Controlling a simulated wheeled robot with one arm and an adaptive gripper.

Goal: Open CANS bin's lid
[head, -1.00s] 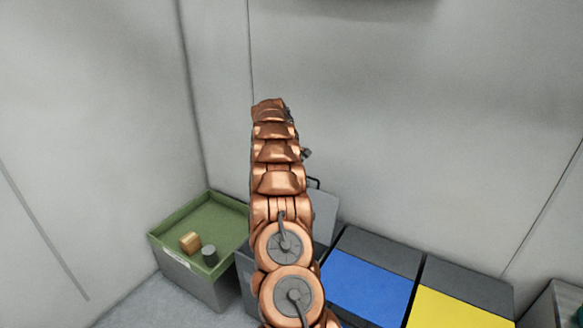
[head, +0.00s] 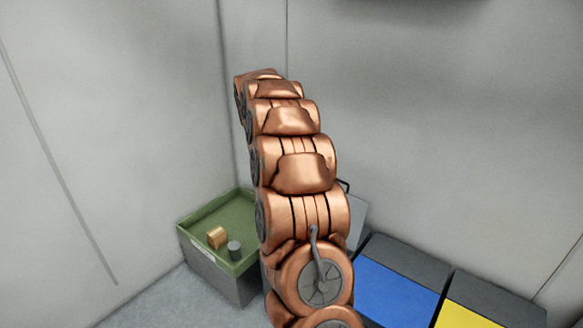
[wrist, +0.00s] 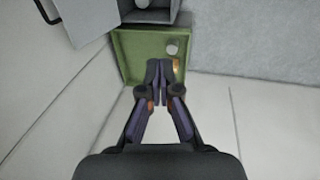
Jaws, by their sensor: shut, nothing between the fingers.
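No label reading CANS is legible in either view. In the head view, a grey lid (head: 357,222) with a dark handle stands raised behind my arm, and most of its bin is hidden. In the wrist view, that raised lid (wrist: 78,18) and part of its open dark-grey bin (wrist: 128,17) show at the top left. My gripper (wrist: 157,62) is shut and empty, its fingertips in front of the green tray in the picture, apart from the lid. The arm hides my gripper in the head view.
A green-topped tray box (head: 190,222) holds a tan block (head: 217,237) and a grey cylinder (head: 235,250). Bins with blue (head: 395,290) and yellow (head: 465,317) tops, both closed, stand to the right. Grey walls close in behind and at left.

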